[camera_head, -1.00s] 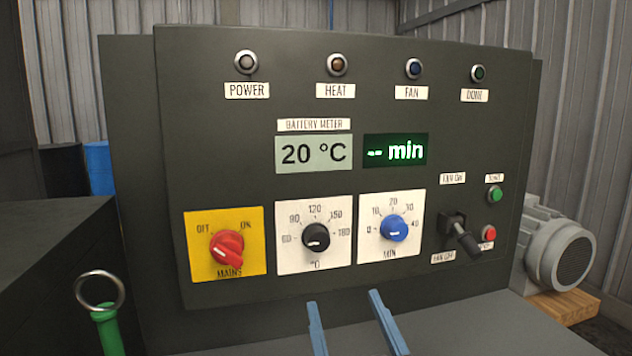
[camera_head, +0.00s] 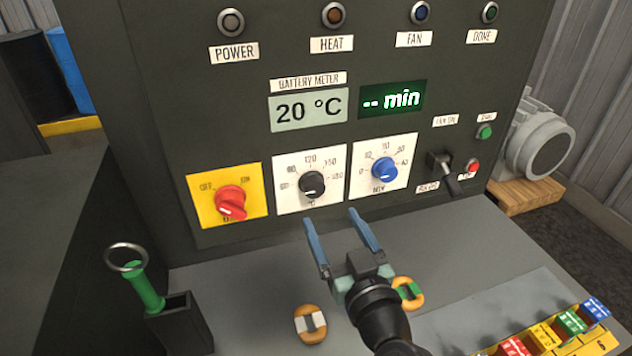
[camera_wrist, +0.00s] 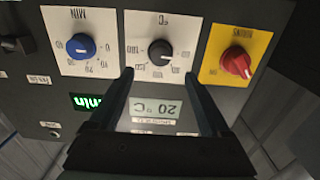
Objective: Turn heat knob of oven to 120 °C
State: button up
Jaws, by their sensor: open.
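The black heat knob (camera_head: 312,184) sits on a white dial plate marked in °C, between the red mains knob (camera_head: 231,202) and the blue minute knob (camera_head: 384,170). The temperature display (camera_head: 308,110) reads 20 °C. My gripper (camera_head: 336,223) is open and empty, below and in front of the heat and minute knobs, apart from the panel. In the wrist view, the heat knob (camera_wrist: 159,52) appears upside down beyond my fingers (camera_wrist: 165,85).
A fan toggle (camera_head: 444,170) and green and red buttons are right of the dials. A green ring-topped tool (camera_head: 145,288) stands in a holder at left. Two rings (camera_head: 310,325) and (camera_head: 408,292) lie on the bench, with coloured blocks (camera_head: 572,322) at lower right.

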aim_at(316, 190)
jog(key=p+x, duration=0.2)
jog(key=x, duration=0.7)
jog(key=shift+w, duration=0.1)
grip_shut()
